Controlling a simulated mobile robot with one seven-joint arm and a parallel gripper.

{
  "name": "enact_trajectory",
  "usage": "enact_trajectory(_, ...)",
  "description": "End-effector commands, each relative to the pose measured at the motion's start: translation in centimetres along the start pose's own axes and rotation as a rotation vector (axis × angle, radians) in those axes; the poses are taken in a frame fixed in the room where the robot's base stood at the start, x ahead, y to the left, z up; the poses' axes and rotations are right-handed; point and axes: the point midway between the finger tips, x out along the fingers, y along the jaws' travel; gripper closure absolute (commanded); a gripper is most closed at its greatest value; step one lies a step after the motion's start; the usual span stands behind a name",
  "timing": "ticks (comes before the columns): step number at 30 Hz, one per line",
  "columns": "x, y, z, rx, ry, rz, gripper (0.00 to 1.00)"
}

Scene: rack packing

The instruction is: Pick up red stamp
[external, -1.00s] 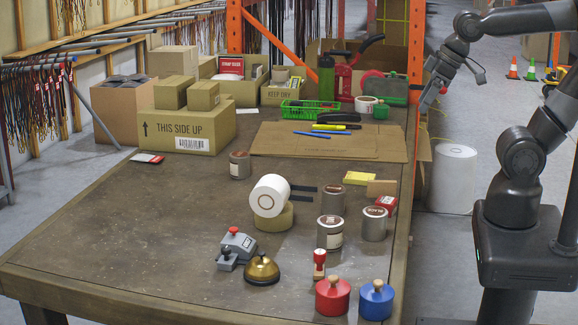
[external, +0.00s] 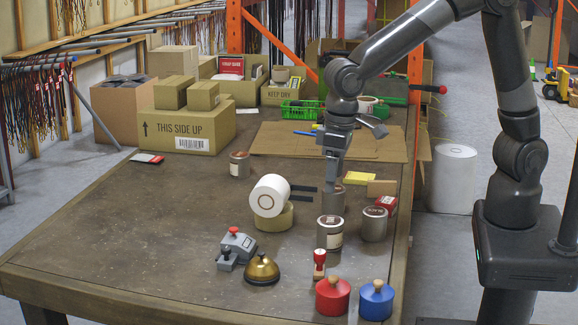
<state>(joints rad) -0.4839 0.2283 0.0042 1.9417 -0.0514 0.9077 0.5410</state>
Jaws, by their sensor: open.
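A small upright stamp (external: 319,263) with a red top and a pale label stands near the front right of the table. A round red piece with a wooden knob (external: 332,299) stands just in front of it; I cannot tell if it is a stamp or a lidded pot. My gripper (external: 332,185) points down over the right part of the table, by a grey can (external: 334,203). It is open, with nothing seen between its fingers, and is farther back than the red pieces. It overlaps the can in the picture; I cannot tell if they touch.
A blue knobbed piece (external: 376,301) stands right of the red one. Labelled cans (external: 329,234) (external: 375,225) stand behind. A brass bell (external: 262,270), a grey device with a red knob (external: 237,246) and a white roll (external: 269,196) lie left. The table's left front is clear.

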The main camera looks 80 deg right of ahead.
Motion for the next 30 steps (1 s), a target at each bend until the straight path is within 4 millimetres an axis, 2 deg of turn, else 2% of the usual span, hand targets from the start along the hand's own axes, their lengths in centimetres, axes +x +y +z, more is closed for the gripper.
enact_trajectory(1,1.6,-1.6,-0.2,-0.006,-0.020,0.012,0.29)
enact_trajectory(3,3.3,-3.4,-0.4,-0.006,-0.038,0.025,0.29)
enact_trajectory(9,6.7,-6.7,-0.4,-0.002,-0.069,0.051,0.29)
enact_trajectory(14,8.2,-7.4,-0.2,0.001,-0.078,0.058,0.29)
enact_trajectory(21,11.8,-7.2,0.0,0.001,-0.079,0.059,0.29)
enact_trajectory(30,13.9,-7.1,0.0,0.001,-0.077,0.057,0.29)
